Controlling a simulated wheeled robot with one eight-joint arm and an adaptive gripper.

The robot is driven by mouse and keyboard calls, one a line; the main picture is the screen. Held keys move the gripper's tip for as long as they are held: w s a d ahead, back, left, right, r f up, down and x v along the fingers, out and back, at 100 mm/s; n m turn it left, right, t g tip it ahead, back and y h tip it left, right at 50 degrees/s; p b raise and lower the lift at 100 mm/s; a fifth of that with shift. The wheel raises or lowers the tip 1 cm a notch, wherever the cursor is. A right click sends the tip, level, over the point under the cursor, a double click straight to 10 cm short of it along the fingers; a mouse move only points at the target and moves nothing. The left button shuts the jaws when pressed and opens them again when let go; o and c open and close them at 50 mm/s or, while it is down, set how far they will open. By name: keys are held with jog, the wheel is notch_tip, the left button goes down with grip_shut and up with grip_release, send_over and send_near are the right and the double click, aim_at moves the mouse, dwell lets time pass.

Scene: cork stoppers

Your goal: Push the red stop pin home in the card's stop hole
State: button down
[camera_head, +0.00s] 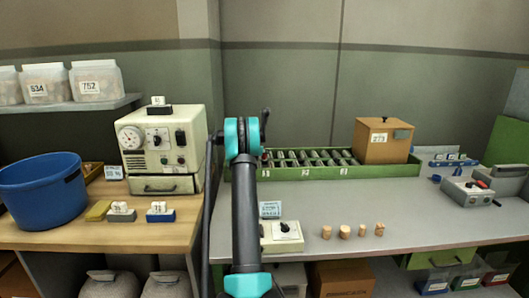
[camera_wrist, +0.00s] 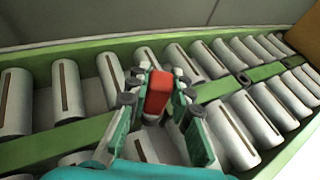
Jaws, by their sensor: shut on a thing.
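My gripper (camera_wrist: 157,98) is shut on the red stop pin (camera_wrist: 158,92), seen in the wrist view. The pin is a red block with rounded edges, held between teal fingers with dark pads, over the roller conveyor (camera_wrist: 60,144). Its lower end is hidden, so I cannot tell whether it touches or enters a hole. Dark round spots, perhaps holes, show on the green middle rail (camera_wrist: 262,72). In the head view my arm hides the gripper and pin. A small card (camera_head: 270,209) stands on the grey bench; its writing is too small to read.
The green conveyor frame (camera_head: 390,169) bears tags 1, 2 and 3. A wooden box (camera_head: 384,141) stands at its right end. A switch box (camera_head: 282,235) and several corks (camera_head: 345,232) stand on the grey bench (camera_head: 440,222). A blue tub (camera_head: 42,195) is at left.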

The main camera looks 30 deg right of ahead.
jog(key=c, duration=1.3)
grip_release()
jog(key=v, duration=1.2)
